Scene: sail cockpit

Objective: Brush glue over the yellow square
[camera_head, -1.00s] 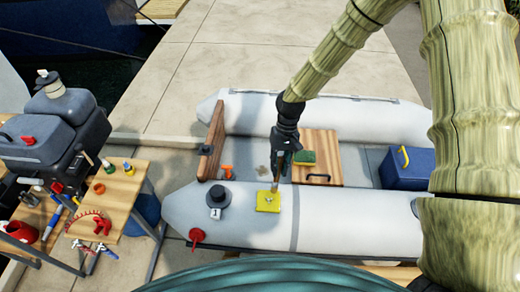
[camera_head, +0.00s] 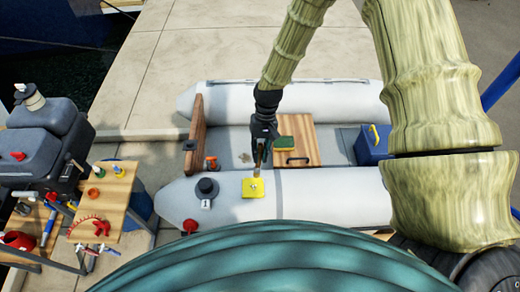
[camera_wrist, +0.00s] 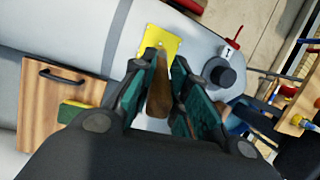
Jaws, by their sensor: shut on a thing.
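The yellow square (camera_head: 253,188) lies on the near grey tube of the inflatable boat (camera_head: 330,196). My gripper (camera_head: 258,160) is above the tube, shut on a brush with a wooden handle (camera_wrist: 160,95). The brush points down, and its lower end is over the yellow square in the head view. In the wrist view the yellow square (camera_wrist: 150,42) shows beyond the brush; the bristle end is partly hidden, so I cannot tell whether it touches.
A wooden board with a black handle (camera_head: 297,150) and a green-topped sponge (camera_head: 285,142) lie inside the boat. A blue box (camera_head: 374,145) is at right. A red-capped item (camera_head: 190,226) and a tool table (camera_head: 110,212) are at left.

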